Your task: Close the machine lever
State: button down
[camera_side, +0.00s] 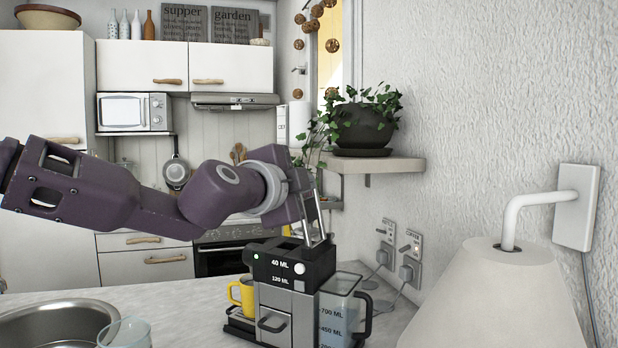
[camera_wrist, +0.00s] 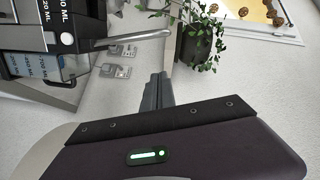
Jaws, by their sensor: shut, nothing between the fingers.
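The machine (camera_side: 285,290) is a black and silver coffee maker on the counter, with "40 ML" and "120 ML" on its front. Its silver lever (camera_side: 306,217) stands raised from the top. In the wrist view the lever (camera_wrist: 138,38) is a metal bar reaching right from the machine (camera_wrist: 45,45). My gripper (camera_wrist: 158,88) is shut and empty, with its dark fingers apart from the lever in that picture. In the side view my purple hand is directly behind and above the lever, and the fingertips are hidden or hard to make out. I cannot tell if the hand touches the lever.
A yellow mug (camera_side: 243,293) stands at the machine's left, and a clear water tank (camera_side: 337,310) is at its right. A potted plant (camera_side: 362,125) sits on a wall shelf behind. Wall sockets (camera_side: 408,262) with cables are to the right. A sink (camera_side: 55,325) is at left.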

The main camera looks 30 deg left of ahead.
jog(key=w+a+m+y, duration=0.1)
jog(key=w+a+y, duration=0.2)
jog(key=w, duration=0.8)
jog(key=shift+a+m+t, duration=0.3)
jog(key=shift+a, duration=0.5)
